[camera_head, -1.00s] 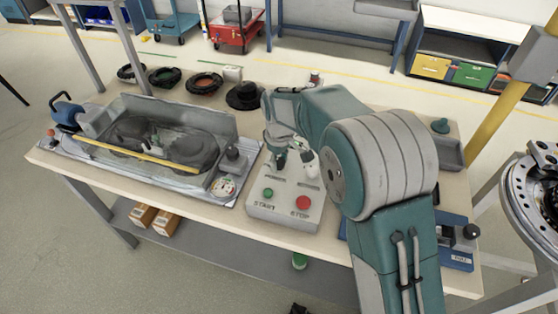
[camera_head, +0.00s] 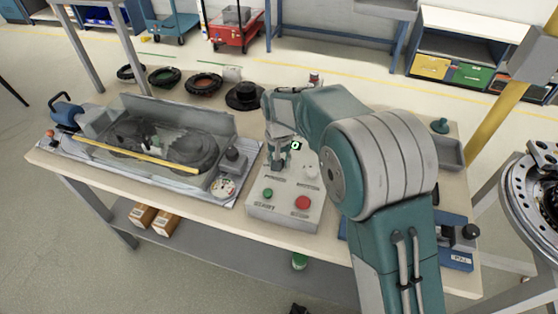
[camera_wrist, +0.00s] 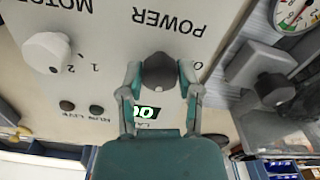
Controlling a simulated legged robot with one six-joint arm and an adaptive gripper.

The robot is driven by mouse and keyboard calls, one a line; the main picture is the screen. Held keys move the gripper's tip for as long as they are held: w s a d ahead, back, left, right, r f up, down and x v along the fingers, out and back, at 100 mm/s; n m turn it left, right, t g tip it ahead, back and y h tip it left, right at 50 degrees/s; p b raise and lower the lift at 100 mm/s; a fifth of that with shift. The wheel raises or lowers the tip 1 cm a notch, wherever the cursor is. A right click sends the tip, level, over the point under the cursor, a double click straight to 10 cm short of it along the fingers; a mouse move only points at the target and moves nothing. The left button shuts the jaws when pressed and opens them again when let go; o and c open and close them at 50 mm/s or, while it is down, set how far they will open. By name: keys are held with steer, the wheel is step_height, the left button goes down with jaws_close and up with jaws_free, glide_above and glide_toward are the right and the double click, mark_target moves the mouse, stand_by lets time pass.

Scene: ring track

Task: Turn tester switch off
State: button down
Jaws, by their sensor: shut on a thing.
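The tester control box (camera_head: 284,212) stands on the table, with a green START button (camera_head: 267,194) and a red STOP button (camera_head: 303,203). In the wrist view, a dark POWER knob (camera_wrist: 159,72) sits between the fingers of my gripper (camera_wrist: 160,84), which are shut on it. A lit green display (camera_wrist: 145,112) is partly hidden behind the gripper; it also shows in the head view (camera_head: 296,145). A pale MOTOR knob (camera_wrist: 47,52) stands apart, beside marks 1 and 2. In the head view my gripper (camera_head: 277,160) points down at the box and hides the POWER knob.
A test rig with a clear cover (camera_head: 165,140) stands left of the box, with a round gauge (camera_head: 224,186) near its corner. Several black rings (camera_head: 165,77) and a black flanged part (camera_head: 244,95) lie behind. A blue fixture (camera_head: 455,250) is at the right.

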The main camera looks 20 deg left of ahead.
steer(key=shift+f+m, duration=0.1)
steer(key=shift+m, duration=0.8)
steer(key=shift+c, duration=1.5)
jaws_free()
steer(key=shift+a, duration=0.1)
step_height(320, 180, up, 12)
steer(key=shift+w+f, duration=0.1)
